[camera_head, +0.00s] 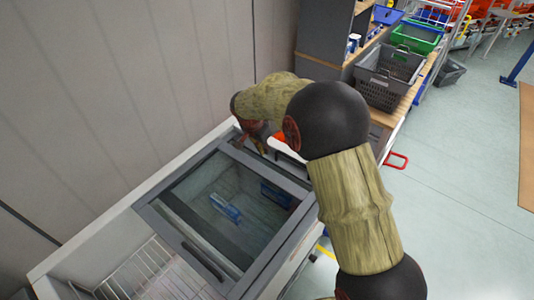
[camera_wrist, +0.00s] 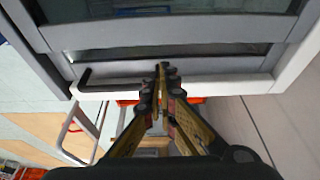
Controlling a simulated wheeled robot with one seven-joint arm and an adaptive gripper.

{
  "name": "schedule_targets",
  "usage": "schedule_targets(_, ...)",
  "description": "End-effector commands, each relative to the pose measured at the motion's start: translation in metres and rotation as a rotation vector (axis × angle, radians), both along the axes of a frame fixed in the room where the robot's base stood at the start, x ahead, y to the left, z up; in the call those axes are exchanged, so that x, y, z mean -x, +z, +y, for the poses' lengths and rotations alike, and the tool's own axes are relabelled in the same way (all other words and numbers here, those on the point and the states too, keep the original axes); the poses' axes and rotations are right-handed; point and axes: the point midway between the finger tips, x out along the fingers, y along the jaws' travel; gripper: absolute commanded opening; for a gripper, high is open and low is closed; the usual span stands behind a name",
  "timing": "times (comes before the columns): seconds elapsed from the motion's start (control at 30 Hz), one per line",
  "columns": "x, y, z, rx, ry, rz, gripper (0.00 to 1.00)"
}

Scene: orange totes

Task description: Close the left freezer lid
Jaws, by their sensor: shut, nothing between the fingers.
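The freezer (camera_head: 97,233) is a white chest with grey-framed sliding glass lids. In the head view the glass lid (camera_head: 175,210) covers the middle and far part, and the near-left end stands open. A dark handle (camera_head: 203,262) lies along the lid's near edge. My gripper (camera_head: 250,141) is at the freezer's far end, partly hidden by my arm. In the wrist view my gripper (camera_wrist: 163,70) is shut and empty, its tips over the grey frame edge (camera_wrist: 220,66). A black bar handle (camera_wrist: 110,82) is just left of the fingers. Whether the tips touch the frame is unclear.
A wire basket (camera_head: 135,272) shows in the open end. Blue packages (camera_head: 225,208) lie under the glass. A wall (camera_head: 130,90) runs close along the freezer's left side. A grey crate (camera_head: 385,80) stands on a wooden bench beyond.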

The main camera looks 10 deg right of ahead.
Motion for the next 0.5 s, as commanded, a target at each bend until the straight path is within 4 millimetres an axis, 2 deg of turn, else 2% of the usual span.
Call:
schedule_targets(0.3, -0.012, -0.055, -0.014, 0.0, 0.0, 0.003, 0.0)
schedule_targets(0.5, -0.018, -0.076, -0.019, 0.0, 0.0, 0.001, 0.0)
